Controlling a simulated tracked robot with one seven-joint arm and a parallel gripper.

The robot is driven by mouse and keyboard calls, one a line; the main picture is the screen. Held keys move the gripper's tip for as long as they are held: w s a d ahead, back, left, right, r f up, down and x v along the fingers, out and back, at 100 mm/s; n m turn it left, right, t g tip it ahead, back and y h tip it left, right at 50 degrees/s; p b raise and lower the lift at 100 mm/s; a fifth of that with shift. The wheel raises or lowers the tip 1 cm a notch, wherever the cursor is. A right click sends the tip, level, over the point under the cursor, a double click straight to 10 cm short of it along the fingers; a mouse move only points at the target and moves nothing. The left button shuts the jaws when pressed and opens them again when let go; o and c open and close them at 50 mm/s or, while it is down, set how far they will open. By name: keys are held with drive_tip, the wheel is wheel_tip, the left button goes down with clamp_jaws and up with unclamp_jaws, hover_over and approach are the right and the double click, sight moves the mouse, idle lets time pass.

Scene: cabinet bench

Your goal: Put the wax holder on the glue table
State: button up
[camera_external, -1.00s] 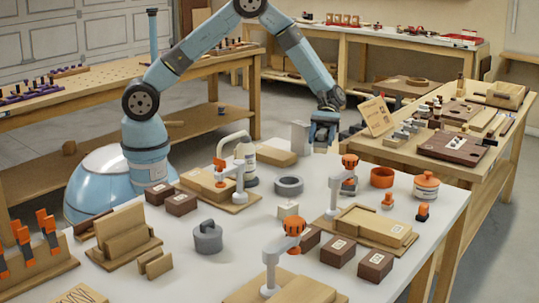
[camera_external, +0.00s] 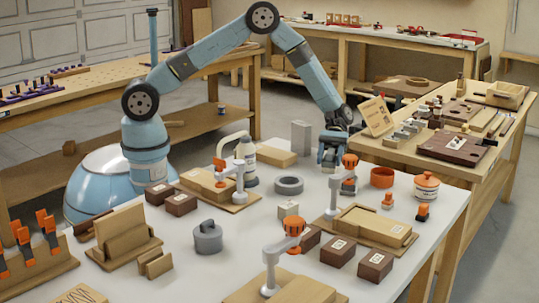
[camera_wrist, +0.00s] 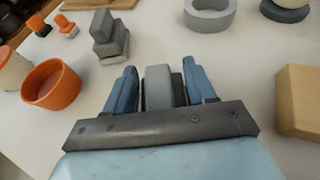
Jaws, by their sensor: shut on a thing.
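My gripper (camera_external: 331,158) is low over the far edge of the white-topped table, which I take as the glue table (camera_external: 225,262). In the wrist view my gripper (camera_wrist: 163,88) has its two blue fingers either side of a grey block-like thing, which I take as the wax holder (camera_wrist: 160,88). It is shut on this thing. The fingers and wrist hide much of it, and I cannot tell whether it touches the tabletop. In the outside view it is not clear from the gripper.
An orange bowl (camera_wrist: 52,84) and a grey stacked piece (camera_wrist: 110,38) stand ahead to the left. A grey ring (camera_external: 289,186) and a wooden block (camera_wrist: 299,100) are to the right. An orange-topped clamp (camera_external: 349,162) stands close by. White tabletop shows bare between them.

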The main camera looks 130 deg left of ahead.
drive_tip(key=o, duration=1.2)
drive_tip(key=shift+c, duration=0.2)
drive_tip(key=v, duration=1.2)
